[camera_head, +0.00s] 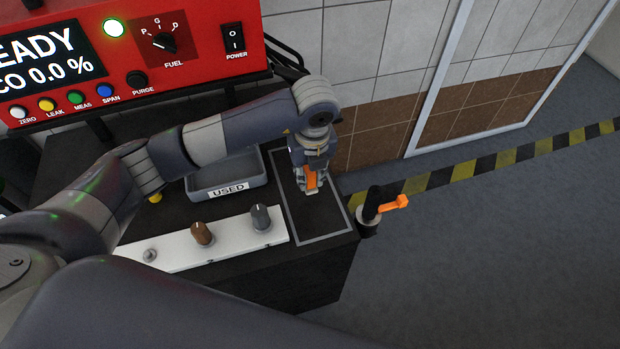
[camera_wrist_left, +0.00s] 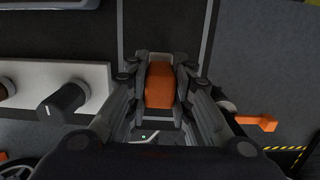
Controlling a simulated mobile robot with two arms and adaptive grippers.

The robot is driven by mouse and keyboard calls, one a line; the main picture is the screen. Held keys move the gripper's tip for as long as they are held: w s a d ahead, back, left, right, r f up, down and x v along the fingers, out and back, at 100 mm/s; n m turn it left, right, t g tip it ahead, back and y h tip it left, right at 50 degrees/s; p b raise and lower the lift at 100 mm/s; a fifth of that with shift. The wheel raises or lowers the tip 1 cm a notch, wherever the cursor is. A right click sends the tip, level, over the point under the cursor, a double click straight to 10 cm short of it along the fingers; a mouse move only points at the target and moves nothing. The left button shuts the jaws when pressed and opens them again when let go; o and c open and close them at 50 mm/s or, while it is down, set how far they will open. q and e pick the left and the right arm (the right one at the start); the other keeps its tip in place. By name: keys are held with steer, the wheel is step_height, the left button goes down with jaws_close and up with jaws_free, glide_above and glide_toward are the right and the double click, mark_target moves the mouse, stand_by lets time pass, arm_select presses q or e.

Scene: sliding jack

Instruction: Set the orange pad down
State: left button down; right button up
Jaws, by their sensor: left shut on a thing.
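An orange pad (camera_wrist_left: 160,85) sits between the fingers of my left gripper (camera_wrist_left: 160,100) in the left wrist view. The gripper is shut on it. In the head view, the orange pad (camera_head: 311,180) shows below my left gripper (camera_head: 311,186), over the outlined rectangle (camera_head: 322,226) at the right end of the black cart top. I cannot tell whether the pad touches the surface. My right gripper is not in view.
A white strip with knobs (camera_head: 200,243) lies in front. A black post with an orange lever (camera_head: 393,204) stands at the cart's right edge. A red analyser (camera_head: 130,50) stands behind.

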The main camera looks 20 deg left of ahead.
mark_target(311, 183)
arm_select(q)
steer(key=shift+f, duration=0.45)
steer(key=shift+w+f, duration=0.15)
steer(key=shift+f, duration=0.2)
step_height(311, 183, down, 3)
steer(key=shift+w+f+p, duration=0.1)
steer(key=shift+f+p, duration=0.05)
steer(key=shift+p, duration=0.2)
steer(key=shift+f, duration=0.2)
steer(key=c, duration=1.6)
jaws_free()
steer(key=shift+o, duration=0.9)
steer(key=shift+r, duration=0.5)
steer(key=r, duration=0.3)
steer(key=s+r+b, duration=0.1)
steer(key=r, duration=0.3)
steer(key=r+b, duration=0.1)
steer(key=r, duration=0.3)
steer(key=shift+s+d+r, duration=0.15)
steer(key=shift+d+r, duration=0.05)
steer(key=shift+d, duration=0.2)
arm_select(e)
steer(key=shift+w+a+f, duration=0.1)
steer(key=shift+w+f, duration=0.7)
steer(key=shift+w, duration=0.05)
